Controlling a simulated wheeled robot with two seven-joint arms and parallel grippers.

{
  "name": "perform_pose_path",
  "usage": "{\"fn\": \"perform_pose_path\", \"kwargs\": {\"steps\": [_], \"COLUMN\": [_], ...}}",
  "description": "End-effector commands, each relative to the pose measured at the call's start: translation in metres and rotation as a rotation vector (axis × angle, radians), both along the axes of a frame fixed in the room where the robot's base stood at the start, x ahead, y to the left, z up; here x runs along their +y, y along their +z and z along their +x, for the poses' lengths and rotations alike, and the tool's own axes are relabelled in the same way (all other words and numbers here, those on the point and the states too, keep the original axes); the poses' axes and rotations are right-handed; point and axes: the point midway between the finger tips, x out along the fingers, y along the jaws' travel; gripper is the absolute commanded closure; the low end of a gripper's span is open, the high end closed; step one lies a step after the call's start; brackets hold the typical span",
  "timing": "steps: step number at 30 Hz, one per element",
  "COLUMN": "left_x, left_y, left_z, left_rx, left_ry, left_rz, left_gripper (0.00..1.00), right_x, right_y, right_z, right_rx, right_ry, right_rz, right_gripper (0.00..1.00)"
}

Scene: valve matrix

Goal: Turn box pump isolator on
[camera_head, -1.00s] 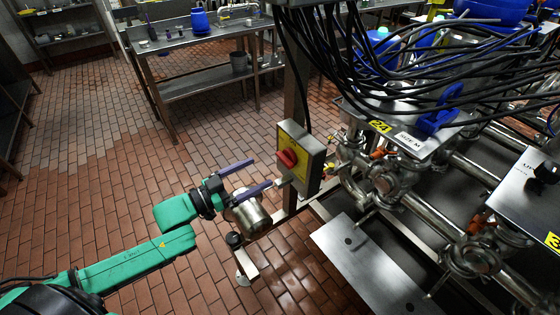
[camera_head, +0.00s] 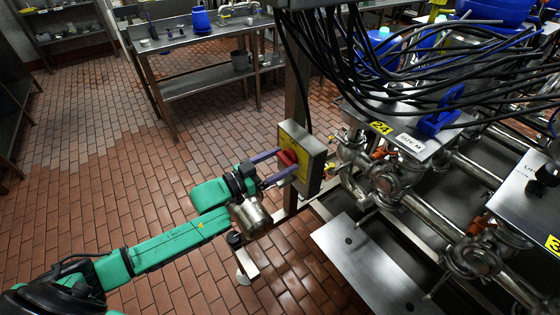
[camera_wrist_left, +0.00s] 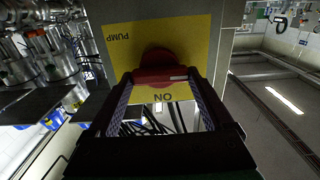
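The box pump isolator (camera_head: 314,166) is a grey box with a yellow front plate and a red rotary knob (camera_head: 287,158), fixed to a steel post. In the left wrist view the yellow plate (camera_wrist_left: 190,40) reads PUMP and, upside down, ON near the knob's bar (camera_wrist_left: 160,75). My left gripper (camera_head: 286,163) is open in front of the plate. Its two purple fingers lie at either end of the knob's bar; I cannot tell whether they touch it. My right gripper is not in view.
Steel pipes and valves (camera_head: 385,180) stand right of the isolator, under many black cables (camera_head: 400,65). A grey plate (camera_head: 375,265) lies low at the front. A steel sink table (camera_head: 190,45) stands behind. The tiled floor at left is clear.

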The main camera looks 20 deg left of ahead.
Motion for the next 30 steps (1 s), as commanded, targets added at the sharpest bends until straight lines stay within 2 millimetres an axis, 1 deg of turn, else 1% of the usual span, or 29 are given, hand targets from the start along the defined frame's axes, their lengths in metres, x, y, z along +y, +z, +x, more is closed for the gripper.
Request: {"fn": "perform_pose_path", "kwargs": {"steps": [8,14,30], "left_x": [0.000,-0.001,-0.002], "left_y": [0.000,-0.001,-0.003], "left_z": [0.000,-0.001,-0.002], "left_rx": [-0.031,-0.100,-0.413], "left_ry": [0.000,0.000,0.001], "left_rz": [0.036,0.119,0.494], "left_gripper": [0.71,0.71,0.71], "right_x": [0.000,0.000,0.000], "right_y": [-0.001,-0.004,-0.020], "right_z": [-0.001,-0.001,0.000], "right_rx": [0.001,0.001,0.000], "right_ry": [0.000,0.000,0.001], "right_rz": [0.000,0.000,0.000], "right_gripper": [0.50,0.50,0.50]}}
